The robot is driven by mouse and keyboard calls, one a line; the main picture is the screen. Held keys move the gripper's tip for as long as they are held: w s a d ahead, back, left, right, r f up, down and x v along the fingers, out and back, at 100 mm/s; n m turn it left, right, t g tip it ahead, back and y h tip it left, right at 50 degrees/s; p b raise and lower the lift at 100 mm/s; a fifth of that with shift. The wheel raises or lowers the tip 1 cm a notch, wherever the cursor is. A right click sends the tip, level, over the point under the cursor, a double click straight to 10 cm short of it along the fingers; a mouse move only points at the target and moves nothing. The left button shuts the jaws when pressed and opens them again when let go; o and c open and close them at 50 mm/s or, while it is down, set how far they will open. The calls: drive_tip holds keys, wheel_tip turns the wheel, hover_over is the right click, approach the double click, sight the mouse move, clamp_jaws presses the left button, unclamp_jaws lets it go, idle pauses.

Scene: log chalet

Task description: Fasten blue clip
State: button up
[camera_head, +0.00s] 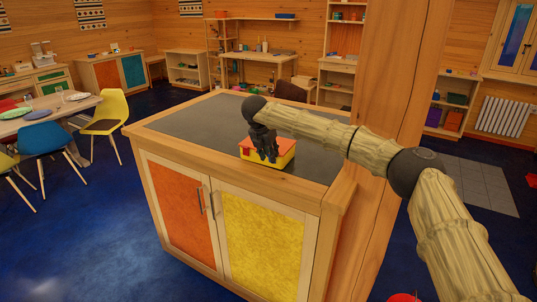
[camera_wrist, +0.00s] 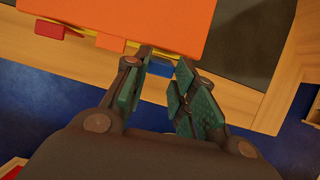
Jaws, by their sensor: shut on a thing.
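A yellow box with an orange-red lid (camera_head: 283,149) sits on the dark top of the wooden cabinet. In the wrist view the flat orange lid (camera_wrist: 120,15) fills the top. Along its near edge are a red clip (camera_wrist: 50,30), an orange clip (camera_wrist: 110,43) and the blue clip (camera_wrist: 160,67). My gripper (camera_head: 267,156) is at the box's near side, pointing down. In the wrist view its fingertips (camera_wrist: 164,60) stand on either side of the blue clip and are shut on it. The fingers partly hide the clip, so I cannot tell whether it is latched.
The cabinet top (camera_head: 190,118) is clear around the box and has a raised wooden rim. A thick wooden post (camera_head: 378,80) rises right behind my arm. A dining table (camera_head: 50,108) with chairs stands at the left. Blue floor lies around the cabinet.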

idle(0.4)
drive_tip(key=o, duration=1)
drive_tip(key=v, duration=1.2)
